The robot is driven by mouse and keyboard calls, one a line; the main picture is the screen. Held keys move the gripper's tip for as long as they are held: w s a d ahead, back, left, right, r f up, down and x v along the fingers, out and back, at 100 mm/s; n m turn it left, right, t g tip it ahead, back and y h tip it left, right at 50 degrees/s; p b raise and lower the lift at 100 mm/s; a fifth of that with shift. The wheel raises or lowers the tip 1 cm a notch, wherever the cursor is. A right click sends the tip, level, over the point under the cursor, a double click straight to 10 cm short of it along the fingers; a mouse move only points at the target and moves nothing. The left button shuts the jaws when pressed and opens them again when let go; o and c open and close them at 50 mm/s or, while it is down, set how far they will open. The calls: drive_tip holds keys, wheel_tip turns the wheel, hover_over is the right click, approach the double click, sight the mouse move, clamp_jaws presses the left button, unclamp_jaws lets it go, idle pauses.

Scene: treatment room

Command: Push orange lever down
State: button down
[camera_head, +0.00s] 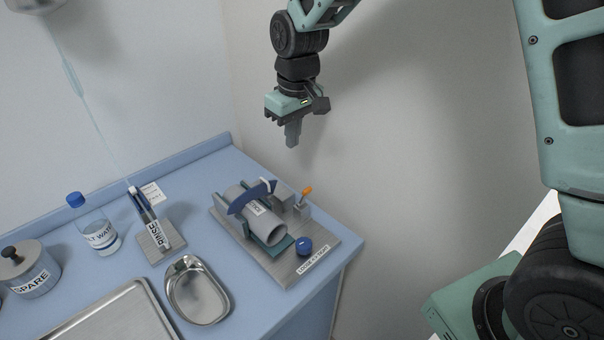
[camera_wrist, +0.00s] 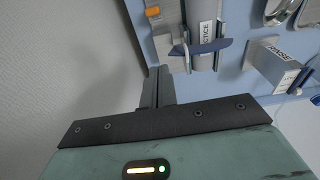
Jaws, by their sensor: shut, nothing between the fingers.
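The orange lever (camera_head: 307,190) sticks up, tilted, from a small grey block at the back right of a grey base plate (camera_head: 328,245) on the blue counter. In the wrist view the orange lever (camera_wrist: 153,12) shows near the top edge. My gripper (camera_head: 292,140) is shut and empty, pointing down in the air above and behind the lever, apart from it. In the wrist view my gripper's fingers (camera_wrist: 158,75) are together, below the lever in the picture.
On the plate lie a grey cylinder (camera_head: 266,227) with a blue strap and a blue knob (camera_head: 304,245). To the left stand a RINSE holder (camera_head: 158,238), a metal kidney dish (camera_head: 197,290), a bottle (camera_head: 97,232) and a SPARE jar (camera_head: 31,272). The wall is close behind the counter.

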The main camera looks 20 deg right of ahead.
drive_tip(key=p, duration=0.2)
hover_over(302, 198)
drive_tip(key=w, duration=0.4)
wheel_tip(302, 198, down, 8)
drive_tip(key=shift+s+d+f+p, duration=0.15)
drive_tip(key=shift+s+f+p, duration=0.3)
drive_tip(key=shift+s, duration=0.35)
drive_tip(key=shift+s+d+f+p, duration=0.1)
drive_tip(key=shift+s+f+p, duration=0.25)
drive_tip(key=shift+s, duration=0.45)
